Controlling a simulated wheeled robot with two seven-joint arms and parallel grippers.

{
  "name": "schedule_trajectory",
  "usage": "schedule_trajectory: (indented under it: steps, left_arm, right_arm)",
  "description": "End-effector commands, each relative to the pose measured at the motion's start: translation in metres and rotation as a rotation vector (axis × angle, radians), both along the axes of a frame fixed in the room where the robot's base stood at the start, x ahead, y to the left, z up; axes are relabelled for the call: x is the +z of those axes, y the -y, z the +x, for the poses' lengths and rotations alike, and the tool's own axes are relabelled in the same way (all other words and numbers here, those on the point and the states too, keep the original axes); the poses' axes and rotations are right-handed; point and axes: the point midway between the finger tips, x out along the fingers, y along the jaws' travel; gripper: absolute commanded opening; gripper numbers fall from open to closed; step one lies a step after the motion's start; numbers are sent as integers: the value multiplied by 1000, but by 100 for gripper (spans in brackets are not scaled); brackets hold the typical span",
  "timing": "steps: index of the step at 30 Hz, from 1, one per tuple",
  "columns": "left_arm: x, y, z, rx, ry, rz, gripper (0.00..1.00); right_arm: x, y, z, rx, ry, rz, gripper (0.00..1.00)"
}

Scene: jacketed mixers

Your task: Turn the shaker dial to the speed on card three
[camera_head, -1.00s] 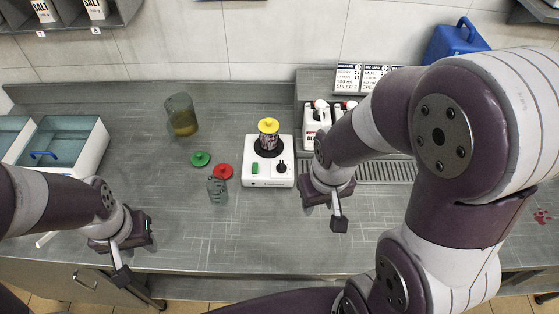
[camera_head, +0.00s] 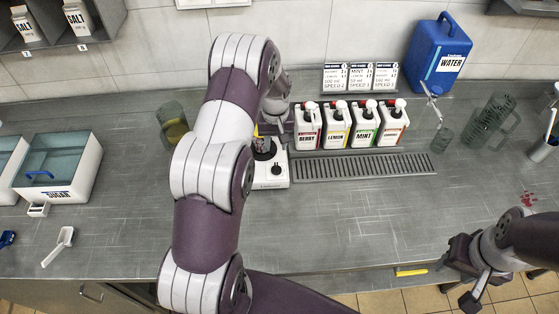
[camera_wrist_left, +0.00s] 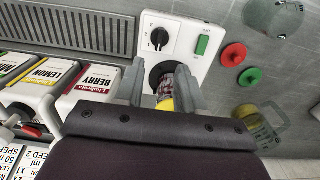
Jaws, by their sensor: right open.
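The white shaker (camera_head: 270,181) stands on the counter, mostly hidden behind my left arm in the head view. Its black dial (camera_head: 276,170) faces up near the front edge. The left wrist view shows the dial (camera_wrist_left: 159,38) with a white pointer mark, beside a green switch (camera_wrist_left: 202,45). My left gripper (camera_wrist_left: 163,92) is over the shaker, its fingers apart on either side of the yellow-lidded cup (camera_wrist_left: 166,103). My right gripper (camera_head: 482,287) is open and empty at the lower right, far from the shaker. Card three (camera_head: 385,77) is the rightmost card; its speed is too small to read surely.
Several syrup bottles (camera_head: 337,125) stand right of the shaker behind a drain grate (camera_head: 362,166). A blue water jug (camera_head: 441,55) is at the back right. A sugar bin (camera_head: 62,167) is at the left. Red (camera_wrist_left: 234,55) and green (camera_wrist_left: 250,77) lids lie beside the shaker.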

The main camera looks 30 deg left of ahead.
Motion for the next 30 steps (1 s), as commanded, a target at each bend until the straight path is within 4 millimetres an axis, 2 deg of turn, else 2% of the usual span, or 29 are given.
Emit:
schedule_trajectory:
  steps: [1, 6, 12, 17, 24, 25, 28, 30]
  left_arm:
    - [-8, 1, -2, -1, -6, -1, 38]
    - [-53, 1, -1, -3, -3, -1, 38]
    - [-91, 1, 0, -4, 1, 1, 38]
    - [-103, 1, 0, -5, 2, 0, 38]
    - [-105, 1, 0, -5, 3, 1, 38]
    - [-105, 1, 0, -5, 3, 1, 35]
    - [-105, 1, 0, -5, 3, 1, 2]
    - [-105, 1, 0, -5, 3, 1, 0]
  right_arm:
    - [8, 0, 0, 0, 0, 0, 43]
    - [23, 0, 0, 0, 0, 0, 43]
    - [33, 0, 0, 0, 0, 0, 43]
    - [34, 0, 0, 0, 0, 0, 43]
    - [34, 0, 0, 0, 0, 0, 43]
    - [34, 0, 0, 0, 0, 0, 43]
    - [34, 0, 0, 0, 0, 0, 43]
    - [34, 0, 0, 0, 0, 0, 43]
